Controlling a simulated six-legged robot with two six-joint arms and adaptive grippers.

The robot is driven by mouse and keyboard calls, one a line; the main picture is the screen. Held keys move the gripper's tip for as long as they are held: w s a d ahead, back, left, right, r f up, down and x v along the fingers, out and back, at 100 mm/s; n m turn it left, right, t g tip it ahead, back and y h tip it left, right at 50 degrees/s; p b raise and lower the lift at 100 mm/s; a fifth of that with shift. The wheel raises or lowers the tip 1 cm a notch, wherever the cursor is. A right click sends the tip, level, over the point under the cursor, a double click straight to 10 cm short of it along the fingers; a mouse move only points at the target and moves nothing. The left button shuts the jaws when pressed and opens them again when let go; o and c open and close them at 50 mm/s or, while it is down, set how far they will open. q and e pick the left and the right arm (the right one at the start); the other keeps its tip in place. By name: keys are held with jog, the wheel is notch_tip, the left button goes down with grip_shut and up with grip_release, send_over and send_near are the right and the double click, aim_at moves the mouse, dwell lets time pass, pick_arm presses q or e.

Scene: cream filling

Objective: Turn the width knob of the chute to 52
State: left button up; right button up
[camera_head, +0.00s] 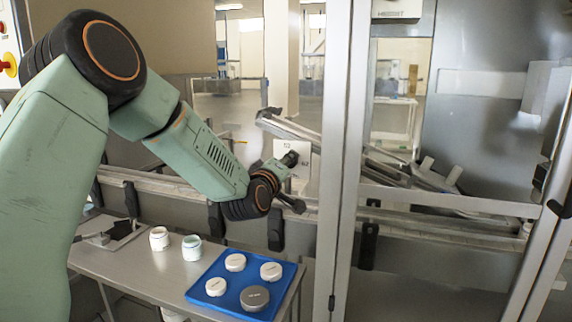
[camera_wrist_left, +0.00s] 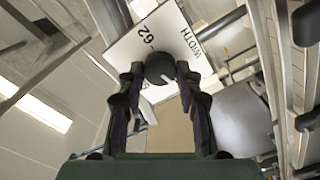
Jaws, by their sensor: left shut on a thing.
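The width knob (camera_wrist_left: 159,68) is a round black knob with a short white pointer mark, on a white plate (camera_wrist_left: 137,50). The plate reads "WIDTH" and a number that looks like 62. My left gripper (camera_wrist_left: 160,78) has a finger on each side of the knob and is shut on it. In the head view my left gripper (camera_head: 284,167) is at the white plate beside the chute (camera_head: 292,128), and the knob is mostly hidden there. My right gripper is not in view.
A metal frame post (camera_head: 342,150) stands just right of my left gripper. A conveyor rail (camera_head: 150,182) runs below it. A table holds a blue tray (camera_head: 222,268) with several round lids, and two white jars (camera_head: 191,247) (camera_head: 159,238). A second plate, reading "HEIGHT" (camera_head: 397,13), is at the top.

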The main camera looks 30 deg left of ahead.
pick_arm(q)
jog(key=shift+m+p, duration=5.35)
jog(key=shift+m, duration=2.85)
jog(key=o, duration=1.2)
jog(key=shift+w+a+f, duration=0.1)
jog(key=shift+w+f, duration=0.05)
jog(key=shift+w, duration=0.05)
jog(key=shift+c, duration=0.2)
